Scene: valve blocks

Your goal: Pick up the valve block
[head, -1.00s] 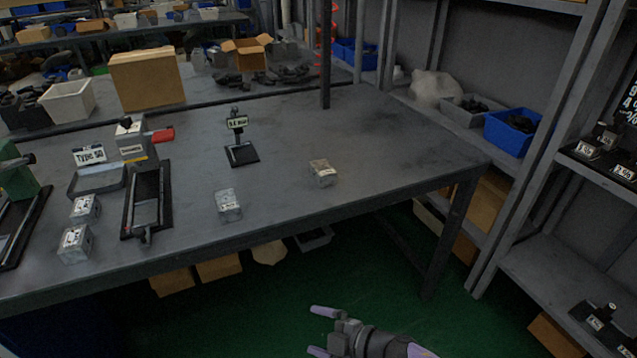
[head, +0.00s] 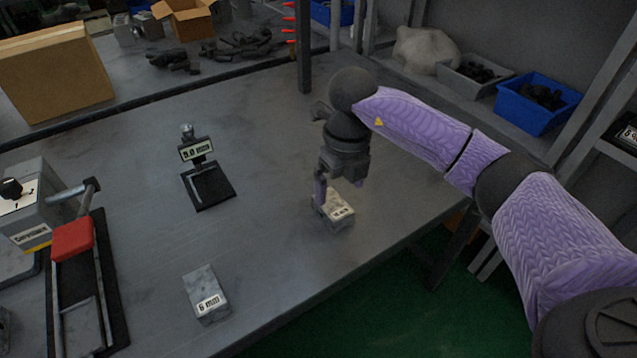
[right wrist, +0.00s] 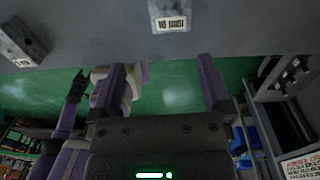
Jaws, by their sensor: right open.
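A small grey valve block (head: 340,217) with a white label stands on the table near its right front edge. It also shows at the top of the right wrist view (right wrist: 170,8), ahead of the gap between the fingers. My right gripper (head: 338,196) points down at this block and is open; in the right wrist view its two fingers (right wrist: 166,62) are apart with nothing between them. In the head view the gripper partly hides the block. A second block (head: 205,293), labelled 5 or 6 mm, stands to the left. A dark gripper-like end on a purple arm (right wrist: 76,87) shows small, likely my left.
A black stand with a label sign (head: 208,185) is at the middle left of the table. A grey device (head: 35,205) and a red-handled black frame (head: 75,240) are at the far left. A blue bin (head: 535,105) is on the back right shelf. Bare tabletop surrounds the block.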

